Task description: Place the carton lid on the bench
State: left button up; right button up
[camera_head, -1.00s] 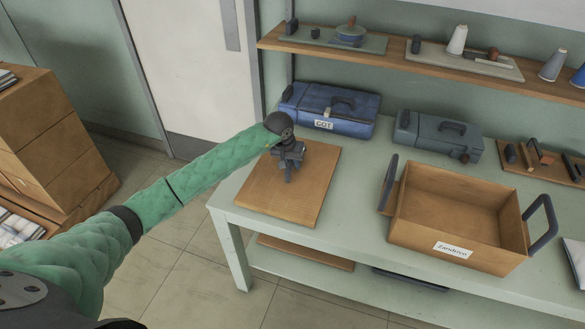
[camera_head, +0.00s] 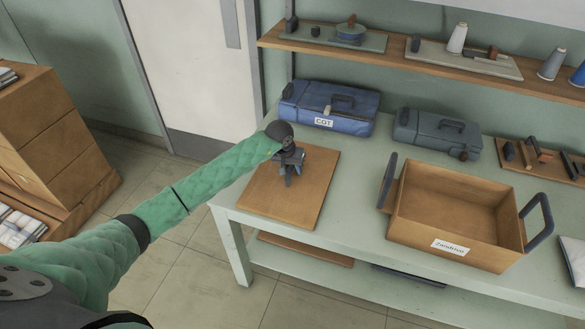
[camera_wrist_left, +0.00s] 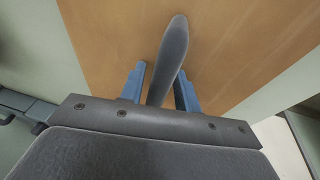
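The carton lid (camera_head: 262,199), a flat brown square panel, lies at the left end of the pale green bench (camera_head: 353,208), close to its front edge. My left gripper (camera_head: 290,174) is low over the lid's far half. In the left wrist view, its two blue fingers (camera_wrist_left: 160,88) stand on either side of the lid's dark grey handle (camera_wrist_left: 174,45), with narrow gaps, so it looks open around the handle. The fingers hide part of the handle in the head view. My right gripper is not in view.
A brown carton (camera_head: 455,210) with dark side handles stands to the right of the lid. A blue case (camera_head: 322,112) and a grey case (camera_head: 437,133) stand at the bench's back. A loaded wooden shelf (camera_head: 400,62) runs above. Bench between lid and carton is clear.

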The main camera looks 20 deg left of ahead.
pick_arm(q)
jog(key=shift+o, duration=0.4)
jog(key=shift+r, duration=0.15)
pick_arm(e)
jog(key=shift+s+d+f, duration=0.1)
pick_arm(q)
jog(key=shift+r, duration=0.15)
jog(key=shift+a+r, duration=0.1)
jog(key=shift+r, duration=0.2)
jog(key=b+v, duration=0.3)
jog(key=v, duration=0.8)
jog(key=shift+b, duration=0.4)
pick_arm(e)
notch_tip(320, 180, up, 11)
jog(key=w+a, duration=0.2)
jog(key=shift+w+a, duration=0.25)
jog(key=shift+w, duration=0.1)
